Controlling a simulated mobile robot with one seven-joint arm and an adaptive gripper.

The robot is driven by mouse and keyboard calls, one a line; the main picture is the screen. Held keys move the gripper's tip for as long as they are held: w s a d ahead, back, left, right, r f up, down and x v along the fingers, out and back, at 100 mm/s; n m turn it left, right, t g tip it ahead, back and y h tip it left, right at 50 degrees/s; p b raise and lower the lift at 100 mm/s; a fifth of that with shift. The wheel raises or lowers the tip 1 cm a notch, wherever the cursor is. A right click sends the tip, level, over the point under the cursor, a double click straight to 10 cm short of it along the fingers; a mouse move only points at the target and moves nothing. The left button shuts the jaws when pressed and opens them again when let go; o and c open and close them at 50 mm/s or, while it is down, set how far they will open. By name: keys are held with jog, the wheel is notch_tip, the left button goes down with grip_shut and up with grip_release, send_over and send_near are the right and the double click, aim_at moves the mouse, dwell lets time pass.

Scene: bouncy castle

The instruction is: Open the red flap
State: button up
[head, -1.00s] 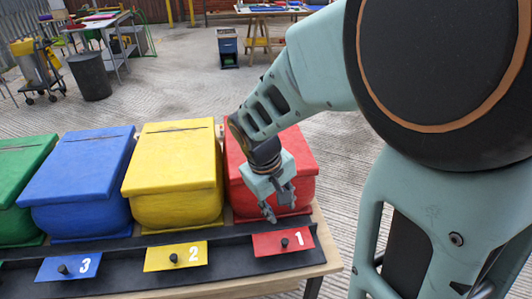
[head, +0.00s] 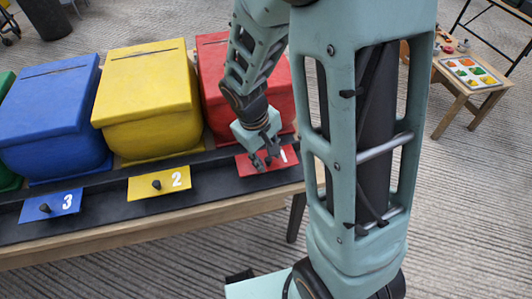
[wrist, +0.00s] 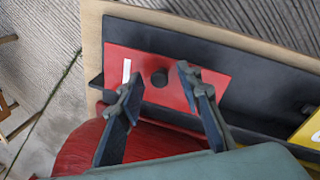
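The red flap (head: 288,154) is a flat red plate with a white 1. It lies on the black rail in front of the red bin (head: 213,75), and my gripper covers part of it in the head view. My gripper (head: 266,162) is right over the flap. In the wrist view my gripper (wrist: 157,80) is open, and the knob appears between the two fingertips. I cannot tell whether the fingers touch it. Nothing is held.
The yellow flap (head: 160,183) and blue flap (head: 50,206) lie along the same black rail (head: 105,203), before the yellow bin (head: 150,110) and blue bin (head: 50,120). A small wooden table (head: 467,85) stands at right.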

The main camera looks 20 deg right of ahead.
jog(key=shift+c, duration=0.6)
grip_shut()
jog(key=shift+r+p, duration=0.15)
jog(key=shift+p, duration=0.15)
